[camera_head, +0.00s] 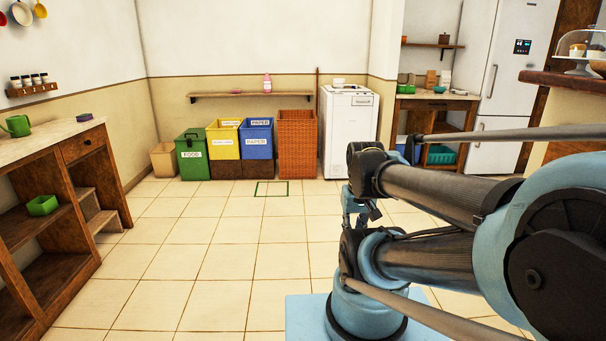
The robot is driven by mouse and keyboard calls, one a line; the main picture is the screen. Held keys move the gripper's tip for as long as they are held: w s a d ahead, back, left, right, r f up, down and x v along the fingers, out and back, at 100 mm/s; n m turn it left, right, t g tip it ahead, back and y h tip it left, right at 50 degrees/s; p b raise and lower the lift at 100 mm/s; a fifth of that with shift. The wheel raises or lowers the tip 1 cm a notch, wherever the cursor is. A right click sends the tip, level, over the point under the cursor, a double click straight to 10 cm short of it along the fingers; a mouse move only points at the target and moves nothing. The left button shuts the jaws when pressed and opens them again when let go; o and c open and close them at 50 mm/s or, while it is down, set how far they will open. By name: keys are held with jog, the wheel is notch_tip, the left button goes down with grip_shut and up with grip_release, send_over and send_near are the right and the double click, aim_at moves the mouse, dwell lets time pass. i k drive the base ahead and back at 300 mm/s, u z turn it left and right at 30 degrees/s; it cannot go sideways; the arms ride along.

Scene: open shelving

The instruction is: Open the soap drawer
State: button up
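A white washing machine (338,150) stands against the back wall, right of a woven basket. A small panel (361,101) at the upper right of its front may be the soap drawer; it looks flush, but it is too small to be sure. My arm reaches in from the right, folded back over its base. What looks like my gripper (356,206) hangs below the wrist, small and partly hidden by my arm. I cannot see whether its fingers are open. It is well in front of the machine and apart from it.
Green, yellow and blue bins (257,139) and a tall woven basket (298,144) line the back wall. A wooden shelf unit (84,147) stands left. A counter (437,104) and white fridge (507,75) stand back right. The tiled floor in the middle is clear.

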aim_at(355, 100)
jog(key=z, duration=0.05)
jog(key=i, duration=2.15)
jog(key=z, duration=0.4)
jog(key=i, duration=1.8)
jog(key=z, duration=0.2)
